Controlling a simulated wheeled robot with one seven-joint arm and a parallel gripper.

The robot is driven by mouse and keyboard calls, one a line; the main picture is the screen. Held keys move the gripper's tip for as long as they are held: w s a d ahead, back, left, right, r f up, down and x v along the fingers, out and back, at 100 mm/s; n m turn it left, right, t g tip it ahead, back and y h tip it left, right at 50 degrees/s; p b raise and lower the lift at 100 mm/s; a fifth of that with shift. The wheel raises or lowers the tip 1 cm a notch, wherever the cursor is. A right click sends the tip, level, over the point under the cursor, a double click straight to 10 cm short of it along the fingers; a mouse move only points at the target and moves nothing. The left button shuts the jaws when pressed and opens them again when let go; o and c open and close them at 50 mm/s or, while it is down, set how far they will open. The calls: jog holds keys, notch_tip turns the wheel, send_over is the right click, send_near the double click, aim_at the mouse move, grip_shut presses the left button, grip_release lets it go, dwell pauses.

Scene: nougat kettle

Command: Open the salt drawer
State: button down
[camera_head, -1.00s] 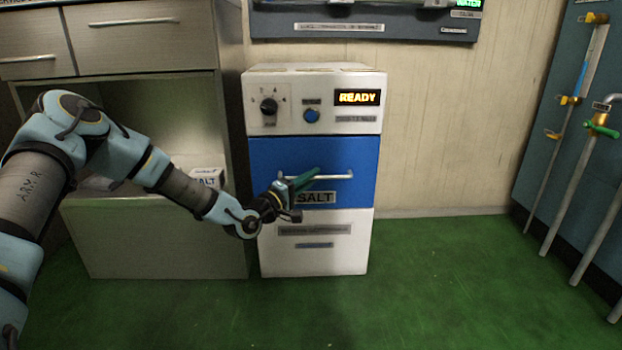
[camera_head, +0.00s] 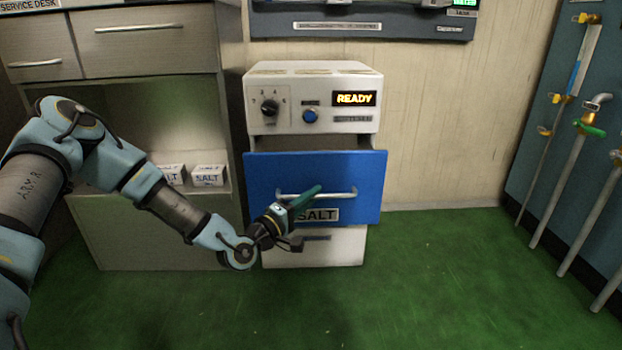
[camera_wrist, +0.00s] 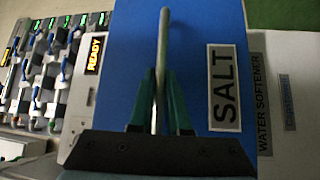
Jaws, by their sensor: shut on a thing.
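The salt drawer (camera_head: 352,170) is the blue front in the middle of a white water softener cabinet (camera_head: 350,92). It stands out from the cabinet, with a dark gap along its top edge. A "SALT" label (camera_head: 317,215) sits below its metal bar handle (camera_head: 345,192). In the wrist view, the green fingers (camera_wrist: 160,100) are shut on the handle (camera_wrist: 163,45), one on each side of the bar. The drawer's inside is hidden.
A service desk (camera_head: 150,235) stands to the left, with small salt boxes (camera_head: 208,175) on its shelf. Several pipes with valves (camera_head: 592,128) line the blue wall at right. Green floor (camera_head: 440,280) in front and to the right is clear.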

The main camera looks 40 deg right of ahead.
jog(key=s+a+p, duration=0.1)
jog(key=s+a, duration=0.3)
jog(key=s, duration=0.1)
jog(key=shift+a, duration=0.1)
jog(key=c, duration=1.2)
grip_release()
jog(key=shift+o, duration=0.2)
jog(key=a+f+p, duration=0.1)
jog(key=a+p, duration=0.2)
jog(key=a, duration=0.7)
jog(key=shift+s+a+f, duration=0.25)
jog(key=shift+s+a, duration=0.1)
jog(key=shift+s, duration=0.1)
